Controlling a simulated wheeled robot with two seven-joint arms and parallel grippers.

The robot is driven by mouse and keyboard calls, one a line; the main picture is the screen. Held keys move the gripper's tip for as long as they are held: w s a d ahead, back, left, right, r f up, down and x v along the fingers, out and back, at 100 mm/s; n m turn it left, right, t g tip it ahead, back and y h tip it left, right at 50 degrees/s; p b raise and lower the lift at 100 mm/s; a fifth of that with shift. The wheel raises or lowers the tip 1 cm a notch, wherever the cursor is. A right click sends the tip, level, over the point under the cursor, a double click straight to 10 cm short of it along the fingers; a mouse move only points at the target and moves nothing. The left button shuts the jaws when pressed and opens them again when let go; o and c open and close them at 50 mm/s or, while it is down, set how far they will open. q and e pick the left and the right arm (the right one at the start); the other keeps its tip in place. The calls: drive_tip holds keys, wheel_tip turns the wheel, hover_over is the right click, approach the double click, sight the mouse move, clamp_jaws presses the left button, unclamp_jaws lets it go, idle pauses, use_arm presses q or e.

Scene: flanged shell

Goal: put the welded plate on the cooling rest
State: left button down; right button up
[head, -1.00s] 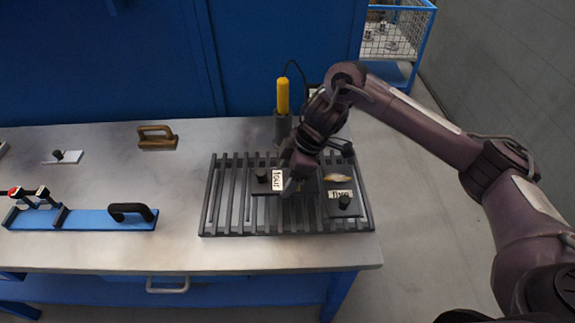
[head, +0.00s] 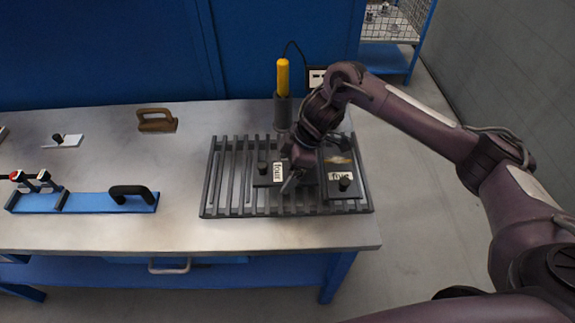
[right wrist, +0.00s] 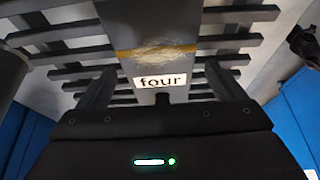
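The cooling rest (head: 208,195), a dark slatted rack, lies at the right of the bench. A dark plate labelled "four" (head: 268,182) with a black knob lies on its slats. In the right wrist view, the plate (right wrist: 160,55) shows a tan weld bead. A second dark plate labelled "five" (head: 342,190), with a knob and a bead, lies on the rest to its right. My right gripper (head: 291,185) is over the "four" plate and partly hides it. In the right wrist view, its fingers (right wrist: 160,85) stand apart either side of the plate's knob end. My left gripper is out of view.
A yellow-handled tool (head: 283,76) stands in a dark holder behind the rest. A blue fixture (head: 90,203) with a black handle and red-tipped clamp lies at left. A brown handled block (head: 157,121) and white plate (head: 62,141) lie behind it. The middle bench is clear.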

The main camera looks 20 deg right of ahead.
drive_tip(key=shift+r, duration=0.1)
drive_tip(key=p+v, duration=0.1)
drive_tip(key=v, duration=1.1)
drive_tip(key=shift+p, duration=0.4)
